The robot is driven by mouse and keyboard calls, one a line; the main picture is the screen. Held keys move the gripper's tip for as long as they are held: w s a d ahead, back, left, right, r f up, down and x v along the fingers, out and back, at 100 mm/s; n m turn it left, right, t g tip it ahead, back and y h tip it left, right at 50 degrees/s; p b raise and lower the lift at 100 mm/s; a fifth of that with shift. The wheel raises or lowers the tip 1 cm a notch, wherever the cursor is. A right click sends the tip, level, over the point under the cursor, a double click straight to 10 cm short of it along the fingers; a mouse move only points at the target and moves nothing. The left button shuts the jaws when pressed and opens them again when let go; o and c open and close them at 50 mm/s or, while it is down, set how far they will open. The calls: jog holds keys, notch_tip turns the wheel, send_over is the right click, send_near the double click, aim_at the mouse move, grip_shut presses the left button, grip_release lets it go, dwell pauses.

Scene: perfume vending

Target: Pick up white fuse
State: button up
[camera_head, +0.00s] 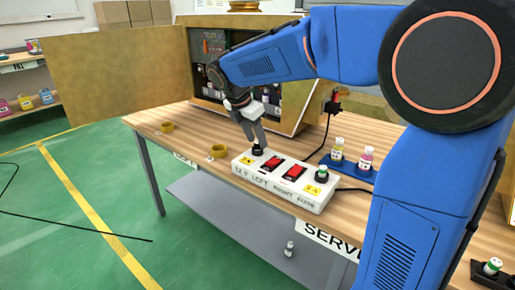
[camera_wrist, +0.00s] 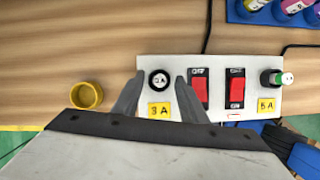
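A white fuse (camera_wrist: 159,79), its round top marked 3A, sits in a black holder at the left end of the white switch box (camera_head: 262,187). The box also shows in the wrist view (camera_wrist: 219,101). My gripper (camera_head: 258,144) points down over that end of the box. In the wrist view my gripper (camera_wrist: 160,80) is open, one finger on each side of the fuse, with small gaps to it. In the head view the fingers hide most of the fuse. A green and white fuse (camera_head: 321,173) stands in the right socket, by the 5A label.
Two red switches (camera_head: 272,163) lie between the sockets. Small bottles (camera_head: 337,150) stand in a blue tray behind the box. Yellow rings (camera_head: 217,150) are on the table to the left. A dark cable leaves the box on the right. An open cabinet (camera_head: 285,75) stands behind.

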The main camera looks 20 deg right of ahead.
jog(key=shift+d+f, duration=0.1)
jog(key=shift+f, duration=0.15)
grip_shut()
